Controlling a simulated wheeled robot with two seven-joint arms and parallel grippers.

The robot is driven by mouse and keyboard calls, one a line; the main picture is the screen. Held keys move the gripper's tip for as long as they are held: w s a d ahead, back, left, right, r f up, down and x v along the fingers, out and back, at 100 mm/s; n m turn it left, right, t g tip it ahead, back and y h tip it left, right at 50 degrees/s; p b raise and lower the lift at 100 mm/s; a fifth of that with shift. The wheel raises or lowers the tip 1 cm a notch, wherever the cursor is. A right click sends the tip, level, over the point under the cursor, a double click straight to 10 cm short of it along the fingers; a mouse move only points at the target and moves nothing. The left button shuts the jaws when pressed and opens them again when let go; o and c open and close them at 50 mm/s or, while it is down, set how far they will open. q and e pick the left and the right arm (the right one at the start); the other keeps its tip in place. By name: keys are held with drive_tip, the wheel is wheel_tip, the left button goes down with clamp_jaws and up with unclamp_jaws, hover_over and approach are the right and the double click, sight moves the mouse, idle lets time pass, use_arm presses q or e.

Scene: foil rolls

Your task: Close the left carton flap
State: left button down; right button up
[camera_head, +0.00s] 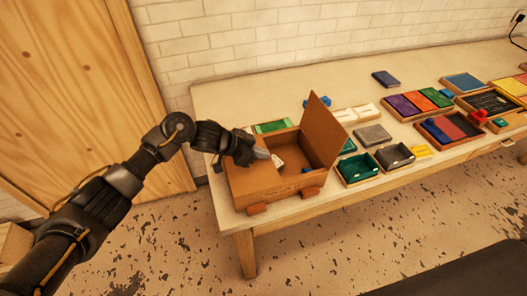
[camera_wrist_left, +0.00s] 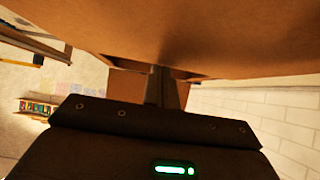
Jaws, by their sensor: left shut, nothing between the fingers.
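The open cardboard carton (camera_head: 290,186) stands at the near left end of the table. Its right flap (camera_head: 322,130) stands upright. A cardboard panel on the left side (camera_head: 250,182), apparently the left flap, lies low and nearly flat, partly hidden by my left gripper (camera_head: 262,154). My left gripper is shut and empty, over the left part of the carton, with its tips pointing right. In the left wrist view, the shut fingers (camera_wrist_left: 163,88) are close to a broad cardboard panel (camera_wrist_left: 190,35); I cannot tell whether they touch it. My right gripper is out of view.
A green-topped box (camera_head: 271,126) sits behind the carton. A green tray (camera_head: 357,168) and a grey one (camera_head: 394,156) stand to its right. Several colored boxes and trays fill the table's right side. The table (camera_head: 235,93) is clear at the back left; a brick wall stands behind.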

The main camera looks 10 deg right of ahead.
use_arm(q)
drive_tip(key=shift+s+a+f, duration=0.15)
drive_tip(key=shift+a+f, duration=0.3)
drive_tip(key=shift+a, duration=0.1)
drive_tip(key=shift+r+p, duration=0.6)
drive_tip(key=shift+p, duration=0.05)
drive_tip(key=r+p, duration=0.3)
drive_tip(key=r, duration=0.1)
drive_tip(key=shift+w+r, duration=0.1)
drive_tip(key=shift+w, duration=0.1)
drive_tip(key=r+b+v, duration=0.1)
drive_tip(key=b+v, duration=0.2)
drive_tip(key=v, duration=0.6)
drive_tip(key=shift+s+d, duration=0.2)
drive_tip(key=shift+d, duration=0.05)
drive_tip(key=shift+f, duration=0.1)
